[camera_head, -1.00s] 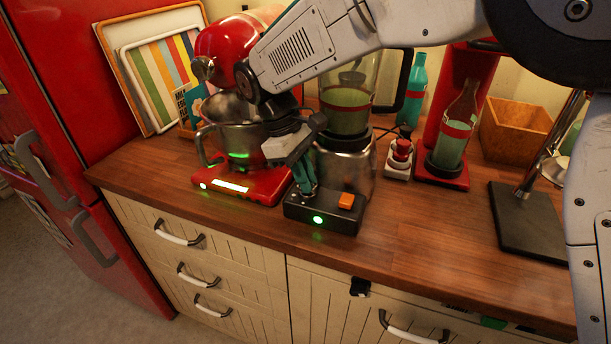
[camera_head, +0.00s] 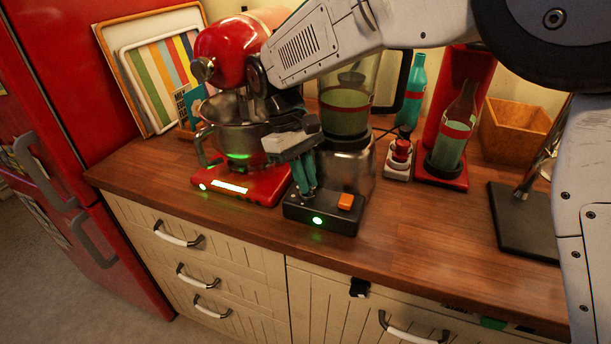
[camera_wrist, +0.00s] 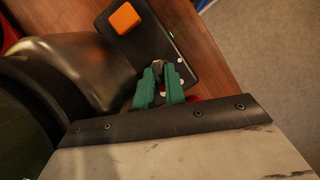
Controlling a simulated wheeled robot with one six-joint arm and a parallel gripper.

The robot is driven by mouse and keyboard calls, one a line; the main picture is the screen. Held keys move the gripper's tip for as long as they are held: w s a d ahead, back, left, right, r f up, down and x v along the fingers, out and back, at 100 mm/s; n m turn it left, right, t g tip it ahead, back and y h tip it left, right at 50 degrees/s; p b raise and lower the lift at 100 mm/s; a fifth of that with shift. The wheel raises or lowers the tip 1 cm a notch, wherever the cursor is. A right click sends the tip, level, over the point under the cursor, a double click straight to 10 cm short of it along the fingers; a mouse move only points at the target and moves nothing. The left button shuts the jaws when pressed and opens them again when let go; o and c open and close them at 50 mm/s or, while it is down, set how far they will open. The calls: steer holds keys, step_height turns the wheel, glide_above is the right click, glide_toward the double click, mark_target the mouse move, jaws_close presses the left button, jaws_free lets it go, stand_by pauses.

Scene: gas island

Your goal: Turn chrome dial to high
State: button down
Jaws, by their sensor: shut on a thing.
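The chrome dial (camera_wrist: 158,67) is on the black base of the blender, which stands on the wooden counter. In the wrist view, the green fingers of my gripper (camera_wrist: 160,88) are shut on the dial, one on each side, and hide part of it. In the head view my gripper (camera_head: 305,190) points down at the left part of the blender base (camera_head: 325,218), where the fingers hide the dial. An orange switch (camera_head: 346,201) and a lit green light (camera_head: 317,221) are on the same base. Small white marks (camera_wrist: 180,60) lie beside the dial.
A red stand mixer (camera_head: 255,186) stands close on the left of the blender. The counter front (camera_head: 400,235) is clear.

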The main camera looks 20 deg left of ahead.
steer(key=c, duration=1.5)
jaws_free()
steer(key=shift+o, duration=0.2)
steer(key=shift+r, duration=0.1)
steer(key=shift+r, duration=0.25)
steer(key=r, duration=0.2)
steer(key=s+r, duration=0.1)
steer(key=shift+d, duration=0.25)
steer(key=s+d+r, duration=0.1)
steer(key=s+d, duration=0.6)
steer(key=s, duration=0.5)
steer(key=shift+s+d+r, duration=0.15)
steer(key=shift+s+d, duration=0.15)
steer(key=shift+d, duration=0.1)
